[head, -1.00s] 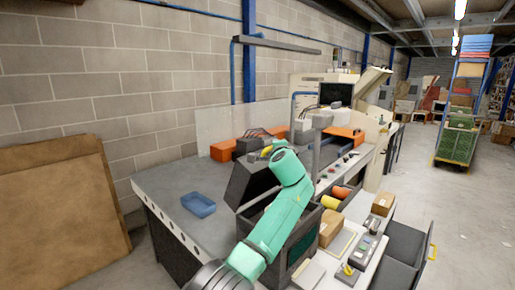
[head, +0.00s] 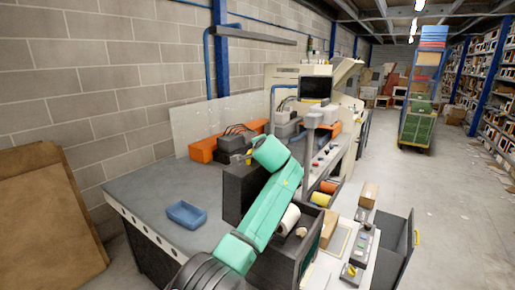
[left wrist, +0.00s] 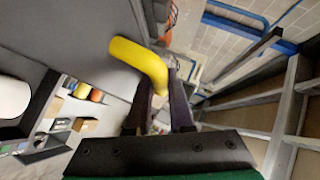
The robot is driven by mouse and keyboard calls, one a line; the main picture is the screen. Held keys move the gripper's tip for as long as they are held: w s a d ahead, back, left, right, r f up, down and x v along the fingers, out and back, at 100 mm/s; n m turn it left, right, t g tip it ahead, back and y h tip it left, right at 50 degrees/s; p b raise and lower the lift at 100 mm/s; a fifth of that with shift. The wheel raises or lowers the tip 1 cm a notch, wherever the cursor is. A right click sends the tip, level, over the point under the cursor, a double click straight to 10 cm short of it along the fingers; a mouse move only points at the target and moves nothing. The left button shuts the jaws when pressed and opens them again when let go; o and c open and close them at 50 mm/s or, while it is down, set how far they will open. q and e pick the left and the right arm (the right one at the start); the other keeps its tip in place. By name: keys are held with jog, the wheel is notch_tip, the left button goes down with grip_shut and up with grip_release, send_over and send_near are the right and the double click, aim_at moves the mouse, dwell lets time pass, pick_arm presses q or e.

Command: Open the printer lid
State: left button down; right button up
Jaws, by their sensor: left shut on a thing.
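The printer (head: 290,258) is a dark box at the near edge of the grey bench. Its dark lid (head: 238,190) stands raised, about upright, and the inside shows with a white roll (head: 289,218). The yellow lid handle (head: 248,156) is at the lid's top edge. In the left wrist view the yellow handle (left wrist: 140,60) curves from the grey lid (left wrist: 65,35) to between the fingers of my left gripper (left wrist: 161,85), which is shut on it. In the head view my green left arm crosses in front of lid and printer and hides parts of both. My right gripper is not in view.
A blue tray (head: 187,214) lies on the bench left of the lid. Orange boxes (head: 204,150) stand behind. Right of the printer are a cardboard box (head: 328,229), rolls and a control box (head: 360,244). Brown boards (head: 45,220) lean at left.

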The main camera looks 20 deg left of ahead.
pick_arm(q)
jog(key=shift+f, duration=0.35)
jog(key=c, duration=0.8)
grip_release()
jog(key=shift+s+d, duration=0.1)
jog(key=shift+s+d+b, duration=0.3)
jog(key=shift+s+b, duration=0.2)
jog(key=shift+b, duration=0.15)
jog(key=b+v, duration=0.2)
jog(key=v, duration=0.2)
jog(key=b+v, duration=0.2)
jog(key=v, duration=0.3)
jog(key=r+b+v, duration=0.1)
jog(key=b+v, duration=0.1)
jog(key=v, duration=0.2)
jog(key=shift+s+a+r, duration=0.1)
jog(key=shift+s, duration=0.1)
